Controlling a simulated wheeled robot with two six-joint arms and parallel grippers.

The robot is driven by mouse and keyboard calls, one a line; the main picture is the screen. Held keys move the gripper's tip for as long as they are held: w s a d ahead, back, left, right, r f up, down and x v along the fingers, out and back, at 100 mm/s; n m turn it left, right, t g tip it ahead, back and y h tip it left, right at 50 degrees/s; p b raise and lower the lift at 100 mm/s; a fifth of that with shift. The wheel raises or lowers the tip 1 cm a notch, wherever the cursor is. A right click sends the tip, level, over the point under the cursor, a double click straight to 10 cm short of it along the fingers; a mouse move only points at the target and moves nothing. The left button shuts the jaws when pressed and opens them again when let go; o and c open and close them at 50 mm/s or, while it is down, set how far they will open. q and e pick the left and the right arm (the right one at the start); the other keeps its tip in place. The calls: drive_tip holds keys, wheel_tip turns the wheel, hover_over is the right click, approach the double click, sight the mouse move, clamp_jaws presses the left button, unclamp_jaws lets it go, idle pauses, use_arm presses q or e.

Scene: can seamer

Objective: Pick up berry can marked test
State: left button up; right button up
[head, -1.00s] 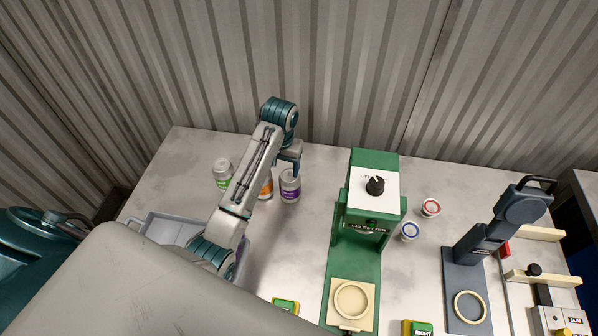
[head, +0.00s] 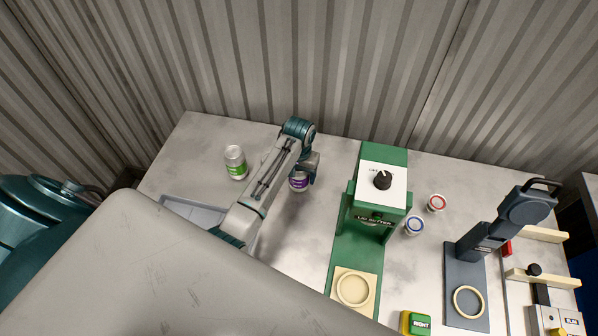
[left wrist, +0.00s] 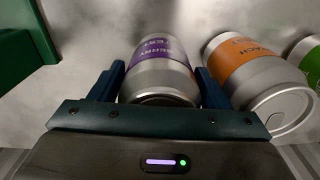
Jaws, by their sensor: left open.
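The berry can, silver with a purple band, stands on the table in the head view (head: 299,183), partly hidden by my left gripper. In the left wrist view the berry can (left wrist: 160,72) sits between the two fingers, its purple label partly readable as "BERRY". My left gripper (left wrist: 160,88) is open, with a finger on each side of the can; I cannot tell whether they touch it. In the head view the left gripper (head: 308,174) is over the can from above. My right gripper is not in view.
An orange-banded can (left wrist: 258,75) stands close beside the gripper's right finger, and a green-banded can (head: 235,163) farther off. The green lid setter (head: 372,210) stands to the right. A grey tray (head: 190,208) lies below the arm. Two small tubs (head: 414,226) are beyond the lid setter.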

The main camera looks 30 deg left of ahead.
use_arm(q)
drive_tip(key=shift+f, duration=0.3)
drive_tip(key=c, duration=1)
drive_tip(key=shift+w+r, duration=0.1)
